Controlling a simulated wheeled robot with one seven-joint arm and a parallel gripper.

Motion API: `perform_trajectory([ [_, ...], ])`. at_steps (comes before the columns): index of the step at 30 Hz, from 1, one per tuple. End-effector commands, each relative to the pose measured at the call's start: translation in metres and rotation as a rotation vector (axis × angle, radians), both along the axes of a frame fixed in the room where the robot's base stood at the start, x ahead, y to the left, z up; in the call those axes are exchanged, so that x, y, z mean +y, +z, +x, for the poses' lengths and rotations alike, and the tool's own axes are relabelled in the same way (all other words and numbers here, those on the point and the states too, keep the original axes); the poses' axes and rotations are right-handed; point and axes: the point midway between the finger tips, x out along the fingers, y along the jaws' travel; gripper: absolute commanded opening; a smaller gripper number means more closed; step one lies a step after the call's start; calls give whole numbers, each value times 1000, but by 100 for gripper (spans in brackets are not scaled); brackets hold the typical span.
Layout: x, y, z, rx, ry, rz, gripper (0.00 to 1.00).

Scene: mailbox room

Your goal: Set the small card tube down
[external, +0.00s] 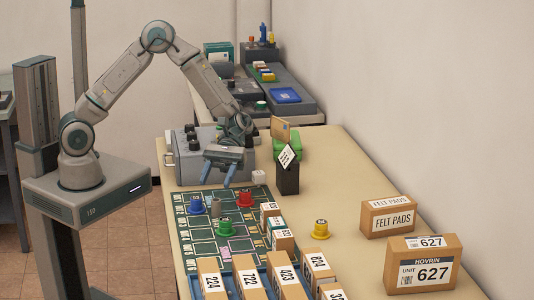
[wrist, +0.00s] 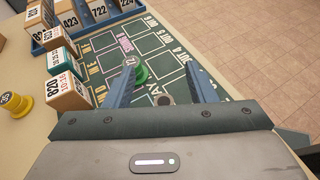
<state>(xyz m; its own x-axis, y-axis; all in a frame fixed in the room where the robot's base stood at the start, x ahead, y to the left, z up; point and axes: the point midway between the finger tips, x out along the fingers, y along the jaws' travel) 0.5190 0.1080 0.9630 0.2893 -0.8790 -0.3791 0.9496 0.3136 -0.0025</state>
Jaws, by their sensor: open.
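My gripper (external: 217,182) is open above the back end of the green lettered mat (external: 196,229). In the wrist view its two blue fingers (wrist: 160,63) stand well apart. A small dark brownish ring (wrist: 163,99) shows low between the fingers, over the mat. It looks like the end of the small card tube, apart from both fingers as far as I can see. Its lower part is too small to make out.
A blue piece (external: 196,206), a red piece (external: 245,199) and a green piece (external: 223,227) stand on the mat. Numbered boxes (external: 249,279) line the front. A yellow piece (external: 320,230) and black holder (external: 288,177) stand right. A grey machine (external: 183,165) stands behind.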

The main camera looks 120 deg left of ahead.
Motion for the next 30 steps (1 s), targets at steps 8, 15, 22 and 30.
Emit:
perform_trajectory([
  [8, 0, -28, 0, 0, -1, 2, 51],
  [15, -1, -58, -1, 1, -3, 0, 51],
  [22, -24, -71, 7, -1, -4, 3, 51],
  [30, -27, -74, 8, -2, -3, 5, 51],
])
